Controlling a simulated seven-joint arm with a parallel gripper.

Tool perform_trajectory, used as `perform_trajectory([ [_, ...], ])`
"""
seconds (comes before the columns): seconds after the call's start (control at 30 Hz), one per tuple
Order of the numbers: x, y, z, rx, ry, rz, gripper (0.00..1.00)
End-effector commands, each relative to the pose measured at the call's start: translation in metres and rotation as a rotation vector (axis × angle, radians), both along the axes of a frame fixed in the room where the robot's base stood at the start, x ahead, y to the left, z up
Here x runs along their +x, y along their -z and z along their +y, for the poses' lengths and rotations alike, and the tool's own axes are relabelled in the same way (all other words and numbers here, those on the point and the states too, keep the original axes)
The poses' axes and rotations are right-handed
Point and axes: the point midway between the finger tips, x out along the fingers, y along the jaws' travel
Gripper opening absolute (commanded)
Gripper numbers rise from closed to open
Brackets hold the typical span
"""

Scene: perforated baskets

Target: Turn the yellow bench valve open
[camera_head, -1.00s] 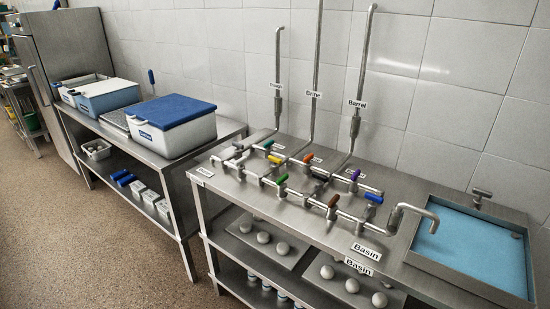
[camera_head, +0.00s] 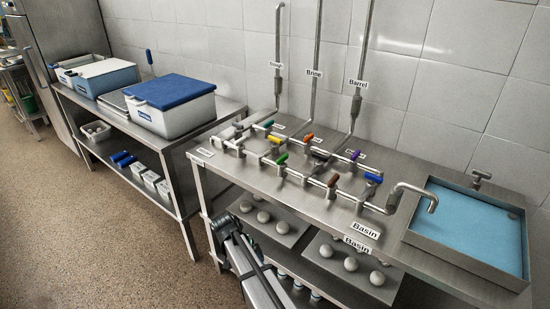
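Orange (camera_head: 308,137), purple (camera_head: 355,155), brown (camera_head: 333,180) and another blue handle (camera_head: 373,178) crowd the pipes. Upright pipes rise along the wall. A curved spout (camera_head: 415,188) reaches toward the blue-filled basin (camera_head: 470,232). Balls on trays (camera_head: 290,229) fill the shelf below.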

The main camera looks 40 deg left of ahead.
Motion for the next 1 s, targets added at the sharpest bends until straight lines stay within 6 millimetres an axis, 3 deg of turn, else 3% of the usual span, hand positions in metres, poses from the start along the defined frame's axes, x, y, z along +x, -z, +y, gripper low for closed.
perform_trajectory([
  [0.03,0.002,-0.02,0.025,0.019,0.014,-0.014,0.94],
  [0.2,0.018,-0.084,0.073,0.068,0.113,-0.043,0.94],
  [0.57,0.079,-0.236,0.138,0.165,0.374,-0.064,0.94],
  [0.67,0.111,-0.28,0.15,0.187,0.447,-0.049,0.94],
  [0.77,0.166,-0.329,0.157,0.207,0.524,-0.009,0.94],
  [0.9,0.238,-0.379,0.15,0.226,0.59,0.059,0.94],
  [1.0,0.279,-0.408,0.141,0.239,0.62,0.1,0.94],
])
